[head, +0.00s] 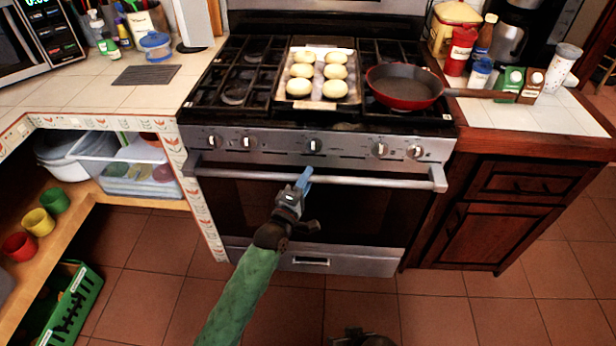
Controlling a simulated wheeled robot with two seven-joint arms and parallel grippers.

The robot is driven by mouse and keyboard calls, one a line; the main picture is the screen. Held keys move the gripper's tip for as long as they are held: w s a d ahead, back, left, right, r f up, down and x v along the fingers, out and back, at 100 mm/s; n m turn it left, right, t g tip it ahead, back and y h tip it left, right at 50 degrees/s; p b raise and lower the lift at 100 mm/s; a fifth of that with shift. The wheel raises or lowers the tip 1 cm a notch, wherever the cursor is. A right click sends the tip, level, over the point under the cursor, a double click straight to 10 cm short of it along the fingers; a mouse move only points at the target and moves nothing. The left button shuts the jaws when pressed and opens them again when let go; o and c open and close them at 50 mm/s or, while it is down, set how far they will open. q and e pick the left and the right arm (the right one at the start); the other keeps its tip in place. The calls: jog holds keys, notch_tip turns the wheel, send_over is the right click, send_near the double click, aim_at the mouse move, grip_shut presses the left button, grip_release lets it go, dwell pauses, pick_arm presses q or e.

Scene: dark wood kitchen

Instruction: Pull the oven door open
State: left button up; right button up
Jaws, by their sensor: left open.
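The oven (250,205) is under the stove top, and its dark-windowed door looks shut. A long silver handle bar (375,182) runs across the top of the door. My left gripper (304,178) is open, with its blue fingertips at the middle of the bar. I cannot tell whether the fingers go around the bar or only stand in front of it. At the bottom edge, a dark part of my right arm (362,338) shows. My right gripper's fingers cannot be made out.
A tray of buns (318,75) and a red pan (404,87) stand on the stove top. The pan's handle reaches over the right counter. A green crate (75,305) is on the floor at left. The tiled floor (450,310) before the oven is clear.

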pick_arm(q)
jog(key=shift+w+d+r, duration=0.1)
jog(key=shift+w+d, duration=0.1)
jog(key=shift+w, duration=0.25)
pick_arm(e)
jog(key=shift+s+r, duration=0.1)
jog(key=shift+r, duration=0.2)
pick_arm(q)
grip_shut()
pick_arm(e)
jog(key=shift+f, duration=0.1)
